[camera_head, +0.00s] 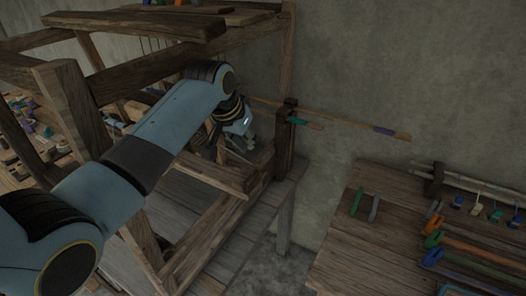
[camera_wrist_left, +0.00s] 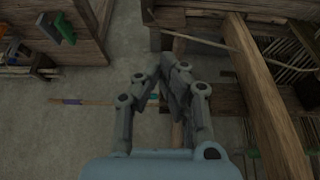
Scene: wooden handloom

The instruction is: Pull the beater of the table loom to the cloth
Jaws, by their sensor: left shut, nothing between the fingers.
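The wooden loom (camera_head: 75,105) fills the left of the head view, with thick posts, top beams and lower rails. My left gripper (camera_head: 243,145) is inside the right part of this frame, beside a short dark post. In the left wrist view my left gripper (camera_wrist_left: 168,68) is shut and empty, its fingertips together over a narrow wooden bar (camera_wrist_left: 178,46). I cannot tell whether they touch that bar, nor which bar is the beater. Cloth is not clearly seen; my arm and the beams hide much of the inside. My right gripper is not in view.
A thin rod (camera_head: 345,124) with green and purple bands sticks out right of the loom. A wooden table (camera_head: 335,235) at the right holds several coloured tools. A thick beam (camera_wrist_left: 268,105) runs close beside the gripper. Floor (camera_head: 290,262) shows between loom and table.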

